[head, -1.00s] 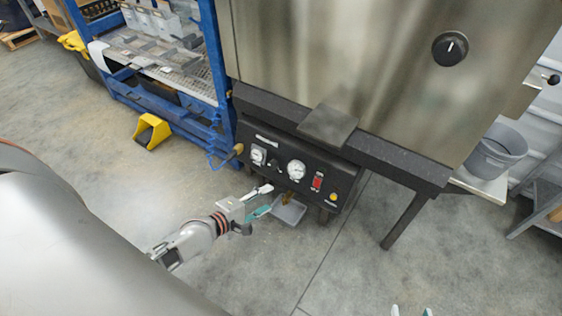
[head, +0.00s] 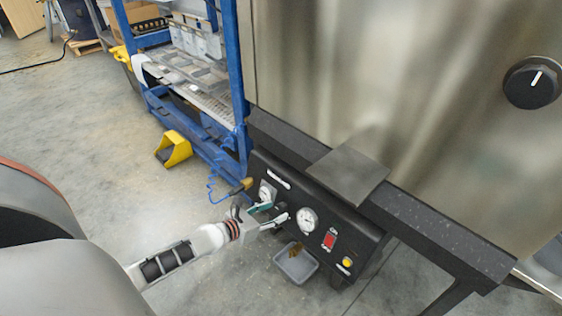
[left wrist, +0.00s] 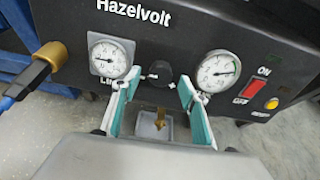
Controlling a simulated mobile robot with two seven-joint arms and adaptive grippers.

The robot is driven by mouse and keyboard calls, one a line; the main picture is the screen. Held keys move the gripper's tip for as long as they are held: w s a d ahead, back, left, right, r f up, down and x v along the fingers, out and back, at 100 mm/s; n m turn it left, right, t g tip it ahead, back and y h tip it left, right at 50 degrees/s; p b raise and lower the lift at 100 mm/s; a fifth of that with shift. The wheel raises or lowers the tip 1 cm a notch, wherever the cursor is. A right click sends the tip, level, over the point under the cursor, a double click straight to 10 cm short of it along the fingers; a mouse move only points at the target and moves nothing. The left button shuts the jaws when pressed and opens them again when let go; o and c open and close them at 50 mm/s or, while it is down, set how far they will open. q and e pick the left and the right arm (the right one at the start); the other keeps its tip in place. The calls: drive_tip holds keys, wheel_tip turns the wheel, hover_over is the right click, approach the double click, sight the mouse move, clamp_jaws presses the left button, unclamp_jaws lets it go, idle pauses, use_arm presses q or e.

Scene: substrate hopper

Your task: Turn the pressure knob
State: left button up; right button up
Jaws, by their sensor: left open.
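A small black knob (left wrist: 160,71) sits on the black control panel (left wrist: 215,25) between two round gauges in the left wrist view. In the head view it is mostly hidden by my gripper. My left gripper (left wrist: 157,92) is open and faces the panel. Its teal-padded fingers stand on either side of the knob in the picture; I cannot tell whether they reach around it. In the head view the left gripper (head: 270,217) is at the panel's left part. A larger black knob (head: 532,82) is on the steel hopper, at upper right. My right gripper is out of view.
The panel bears a left gauge (left wrist: 110,57), a right gauge (left wrist: 217,72) and a red switch (left wrist: 251,88). A brass fitting (left wrist: 42,64) juts out at left. A grey tray (head: 296,264) is below the panel. A steel plate (head: 348,177) overhangs it.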

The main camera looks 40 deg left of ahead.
use_arm(q)
drive_tip(key=shift+w+d+f+b, duration=0.1)
drive_tip(key=shift+w+f+b, duration=0.2)
drive_tip(key=shift+w+f, duration=0.4)
drive_tip(key=shift+w+r, duration=0.1)
drive_tip(key=shift+w, duration=0.5)
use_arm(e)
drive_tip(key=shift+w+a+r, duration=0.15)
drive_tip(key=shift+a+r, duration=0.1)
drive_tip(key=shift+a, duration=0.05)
use_arm(q)
drive_tip(key=c, duration=1.1)
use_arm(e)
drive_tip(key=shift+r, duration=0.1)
